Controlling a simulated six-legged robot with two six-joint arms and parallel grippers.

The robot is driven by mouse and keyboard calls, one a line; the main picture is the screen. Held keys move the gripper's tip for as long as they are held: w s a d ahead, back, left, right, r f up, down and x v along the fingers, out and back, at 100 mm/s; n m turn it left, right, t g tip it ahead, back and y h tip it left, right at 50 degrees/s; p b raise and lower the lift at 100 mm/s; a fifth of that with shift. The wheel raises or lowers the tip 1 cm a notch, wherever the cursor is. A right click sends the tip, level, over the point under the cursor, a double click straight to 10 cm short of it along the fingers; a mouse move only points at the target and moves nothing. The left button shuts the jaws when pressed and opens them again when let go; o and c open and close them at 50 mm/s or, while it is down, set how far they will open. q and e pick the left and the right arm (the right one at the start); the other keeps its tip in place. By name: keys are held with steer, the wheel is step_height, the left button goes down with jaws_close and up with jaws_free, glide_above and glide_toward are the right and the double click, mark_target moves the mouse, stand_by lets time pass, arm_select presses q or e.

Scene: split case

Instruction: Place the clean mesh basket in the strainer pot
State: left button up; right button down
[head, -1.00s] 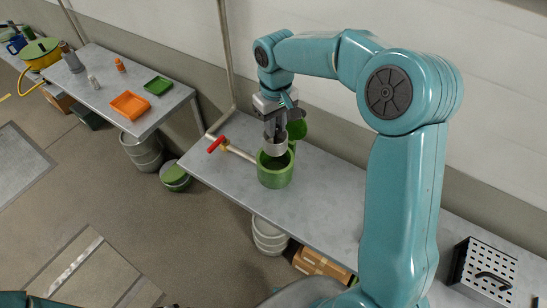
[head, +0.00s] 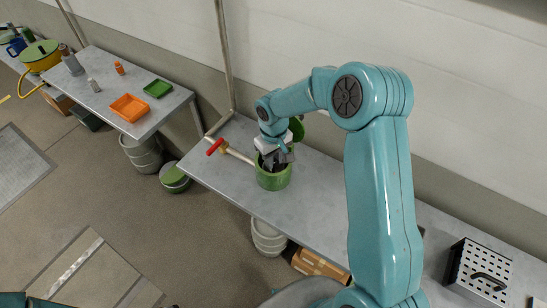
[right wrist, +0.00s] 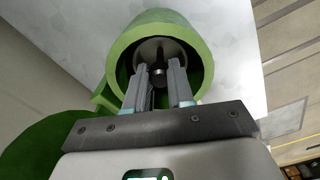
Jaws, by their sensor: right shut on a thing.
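The strainer pot (head: 272,182) is a green cylinder standing on the grey table, with its round green lid (head: 298,130) raised behind it. My right gripper (head: 275,161) points down into the pot's mouth. In the right wrist view, the grey mesh basket (right wrist: 150,47) sits inside the green pot's wall (right wrist: 118,65). The right gripper's fingers (right wrist: 160,78) are shut on the basket's central post. Whether the basket rests on the pot's bottom is hidden. My left gripper is out of view.
A pipe with a red-handled valve (head: 215,147) joins the pot's left side. A perforated metal box (head: 481,270) stands at the right end. The table between is mostly clear. An orange tray (head: 129,107) and a green tray (head: 158,88) lie on the left table.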

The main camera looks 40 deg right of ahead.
steer(key=shift+f, duration=0.15)
steer(key=c, duration=1)
jaws_free()
steer(key=shift+r, duration=0.35)
steer(key=shift+w+r, duration=0.1)
steer(key=shift+r, duration=0.3)
step_height(320, 180, up, 11)
steer(key=shift+f+b, duration=0.1)
steer(key=shift+b, duration=0.4)
